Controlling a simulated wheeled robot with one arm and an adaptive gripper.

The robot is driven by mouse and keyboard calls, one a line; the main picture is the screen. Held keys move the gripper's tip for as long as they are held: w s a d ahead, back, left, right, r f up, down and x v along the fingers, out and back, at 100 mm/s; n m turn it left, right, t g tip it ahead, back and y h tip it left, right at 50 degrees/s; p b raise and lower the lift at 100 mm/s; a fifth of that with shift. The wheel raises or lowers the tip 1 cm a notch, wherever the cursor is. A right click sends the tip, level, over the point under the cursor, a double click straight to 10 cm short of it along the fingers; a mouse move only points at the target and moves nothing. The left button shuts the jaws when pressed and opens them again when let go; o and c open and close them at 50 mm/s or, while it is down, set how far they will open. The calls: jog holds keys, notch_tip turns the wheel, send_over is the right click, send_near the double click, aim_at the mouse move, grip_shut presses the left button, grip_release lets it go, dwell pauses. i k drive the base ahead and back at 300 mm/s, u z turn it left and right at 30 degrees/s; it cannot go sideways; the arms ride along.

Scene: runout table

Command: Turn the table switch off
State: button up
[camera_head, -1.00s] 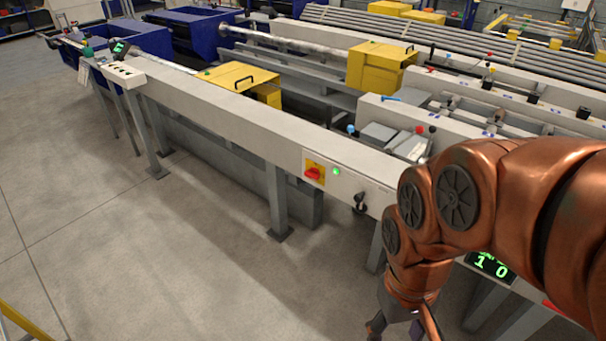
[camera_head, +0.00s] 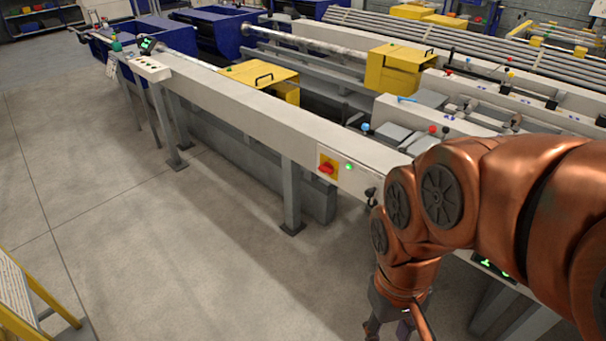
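The table switch (camera_head: 327,168) is a red rotary knob on a yellow plate, fixed to the front side of the long grey table (camera_head: 262,121). A small green lamp (camera_head: 349,167) glows just right of it. My gripper (camera_head: 388,330) hangs at the bottom of the view, pointing down, below and to the right of the switch and apart from it. Its fingertips are at the frame's lower edge and partly cut off, so its opening is unclear.
A black knob or lever (camera_head: 371,194) sticks out right of the switch. Yellow steps or railing (camera_head: 40,300) stand at the lower left. The concrete floor (camera_head: 190,250) before the table is clear. A yellow cover (camera_head: 262,82) sits behind the table's front beam.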

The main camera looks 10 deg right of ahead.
aim_at(327, 168)
jog(key=u, duration=0.3)
jog(key=k, duration=0.45)
jog(key=u, duration=0.9)
jog(key=i, duration=1.05)
jog(key=z, duration=0.1)
